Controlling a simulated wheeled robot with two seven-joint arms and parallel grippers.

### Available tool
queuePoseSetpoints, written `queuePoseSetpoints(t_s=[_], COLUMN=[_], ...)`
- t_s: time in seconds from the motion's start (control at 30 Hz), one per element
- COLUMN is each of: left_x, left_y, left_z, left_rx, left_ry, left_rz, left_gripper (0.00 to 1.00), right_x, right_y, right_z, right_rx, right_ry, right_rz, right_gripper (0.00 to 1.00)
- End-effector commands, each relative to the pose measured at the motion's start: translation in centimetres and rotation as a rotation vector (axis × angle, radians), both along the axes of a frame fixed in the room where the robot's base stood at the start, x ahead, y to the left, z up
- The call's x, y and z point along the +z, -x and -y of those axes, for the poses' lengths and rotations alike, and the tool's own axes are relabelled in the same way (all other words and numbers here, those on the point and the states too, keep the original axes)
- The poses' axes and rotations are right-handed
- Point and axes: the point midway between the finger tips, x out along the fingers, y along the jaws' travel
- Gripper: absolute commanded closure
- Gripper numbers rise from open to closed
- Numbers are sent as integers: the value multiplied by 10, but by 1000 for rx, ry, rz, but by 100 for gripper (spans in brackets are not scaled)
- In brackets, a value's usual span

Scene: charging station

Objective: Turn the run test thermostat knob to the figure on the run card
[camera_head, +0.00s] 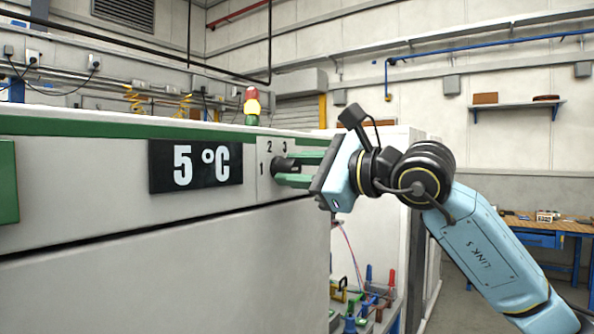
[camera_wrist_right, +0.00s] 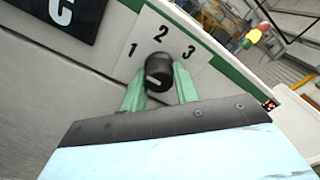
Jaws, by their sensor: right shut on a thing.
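The thermostat knob (camera_head: 281,165) is a black round knob on a pale plate with the figures 1, 2 and 3, on the front of the white cabinet. It also shows in the right wrist view (camera_wrist_right: 159,70), with a short pale mark on its face; I cannot tell surely which figure that mark points at. My right gripper (camera_head: 290,168) is shut on the knob, a green finger on each side. A black panel (camera_head: 196,166) beside the plate reads 5 °C. No run card can be made out. My left gripper is not in view.
The white cabinet front (camera_head: 170,270) fills the lower left. A green panel (camera_head: 8,182) is at its left edge. A red, yellow and green lamp (camera_head: 252,106) stands on top. A rack of coloured items (camera_head: 365,305) and a wooden bench (camera_head: 552,224) are to the right.

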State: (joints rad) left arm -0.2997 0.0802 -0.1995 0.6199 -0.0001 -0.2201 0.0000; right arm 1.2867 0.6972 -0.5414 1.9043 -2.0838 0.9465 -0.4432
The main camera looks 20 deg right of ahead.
Motion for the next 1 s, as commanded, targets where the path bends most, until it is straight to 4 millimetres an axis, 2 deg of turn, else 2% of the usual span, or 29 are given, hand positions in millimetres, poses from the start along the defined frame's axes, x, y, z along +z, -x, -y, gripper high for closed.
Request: queuePoseSetpoints(t_s=[0.17,0.2,0.33,0.73,0.87,1.0], left_x=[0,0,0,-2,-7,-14], left_y=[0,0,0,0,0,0], left_z=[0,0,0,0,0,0], left_rx=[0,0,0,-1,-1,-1], left_ry=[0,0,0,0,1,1], left_rz=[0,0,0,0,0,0], left_gripper=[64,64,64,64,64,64], right_x=[0,0,0,-1,-2,-2], right_y=[0,0,0,6,22,48], right_z=[0,0,0,5,19,39], right_rx=[0,0,-1,-2,-4,-6], right_ry=[3,3,2,0,1,4], right_rz=[1,1,1,1,3,3], right_gripper=[93,66,49,48,48,48])
